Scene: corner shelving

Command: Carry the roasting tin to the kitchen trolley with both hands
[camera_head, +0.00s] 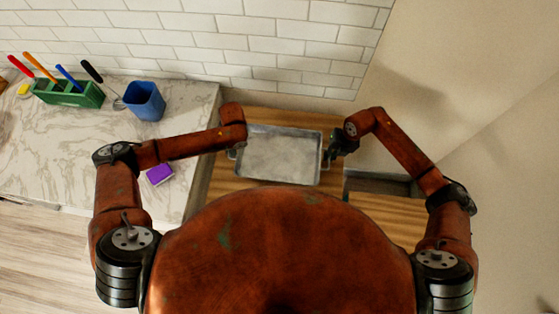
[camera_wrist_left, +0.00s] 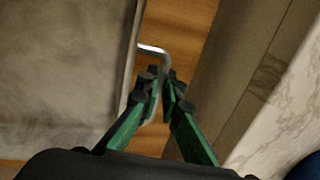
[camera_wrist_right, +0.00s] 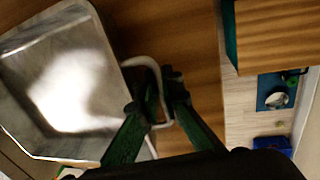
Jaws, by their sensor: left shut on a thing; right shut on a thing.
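The grey metal roasting tin (camera_head: 280,155) is level over a wooden surface (camera_head: 285,116) in the head view; I cannot tell whether it touches the wood. My left gripper (camera_wrist_left: 160,88) is shut on the wire handle (camera_wrist_left: 153,49) at the tin's left end; in the head view my arm mostly hides it. My right gripper (camera_head: 334,150) is shut on the handle at the tin's right end. In the right wrist view, the right fingers (camera_wrist_right: 163,92) close around the pale looped handle (camera_wrist_right: 143,62). No part is clearly identifiable as the trolley.
A marble counter (camera_head: 60,140) is at left, with a green tool holder (camera_head: 68,93), a blue cup (camera_head: 145,101) and a purple sponge (camera_head: 159,174). A tiled wall (camera_head: 270,50) stands behind. Another wooden top (camera_head: 395,222) is at front right, beside a dark gap (camera_head: 378,185).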

